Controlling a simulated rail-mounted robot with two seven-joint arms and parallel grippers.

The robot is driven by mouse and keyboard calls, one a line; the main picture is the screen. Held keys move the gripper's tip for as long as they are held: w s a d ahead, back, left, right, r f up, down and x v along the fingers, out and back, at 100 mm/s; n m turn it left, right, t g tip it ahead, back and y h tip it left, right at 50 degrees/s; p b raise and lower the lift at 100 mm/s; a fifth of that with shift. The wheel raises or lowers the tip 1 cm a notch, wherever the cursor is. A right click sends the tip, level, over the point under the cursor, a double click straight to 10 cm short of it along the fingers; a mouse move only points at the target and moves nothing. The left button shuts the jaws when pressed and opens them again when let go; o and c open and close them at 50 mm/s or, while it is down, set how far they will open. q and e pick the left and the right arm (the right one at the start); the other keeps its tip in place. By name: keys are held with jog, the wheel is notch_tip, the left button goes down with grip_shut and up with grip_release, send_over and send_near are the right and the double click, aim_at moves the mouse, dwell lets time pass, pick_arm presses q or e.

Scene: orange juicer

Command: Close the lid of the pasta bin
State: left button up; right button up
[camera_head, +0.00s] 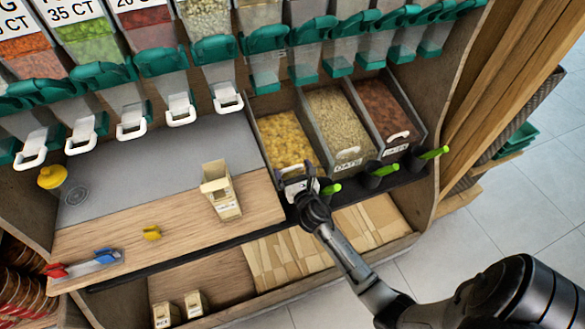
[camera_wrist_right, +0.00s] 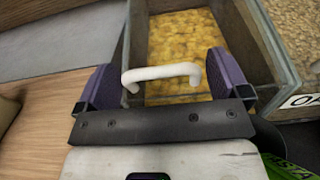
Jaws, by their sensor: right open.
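The pasta bin (camera_head: 287,138) is the leftmost of a row of bins and shows yellow pasta inside. In the right wrist view the bin's yellow pasta (camera_wrist_right: 180,42) fills the upper middle. A white handle (camera_wrist_right: 162,74) stands at the bin's near edge. I cannot tell from these views how far the lid is open. My right gripper (camera_head: 300,184) is at the bin's front edge. In the wrist view the purple fingers of the right gripper (camera_wrist_right: 160,70) are open, one on each side of the handle, apart from its ends. My left gripper is not in view.
An oats bin (camera_head: 340,112) and a darker bin (camera_head: 383,103) stand to the right, with green-handled scoops (camera_head: 382,170) in front. A carton (camera_head: 220,190) stands on the wooden counter (camera_head: 180,215) at left. Dispensers with white handles (camera_head: 180,108) hang above.

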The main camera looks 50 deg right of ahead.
jog(key=v, duration=1.3)
jog(key=shift+s+f, duration=0.15)
jog(key=shift+s, duration=0.2)
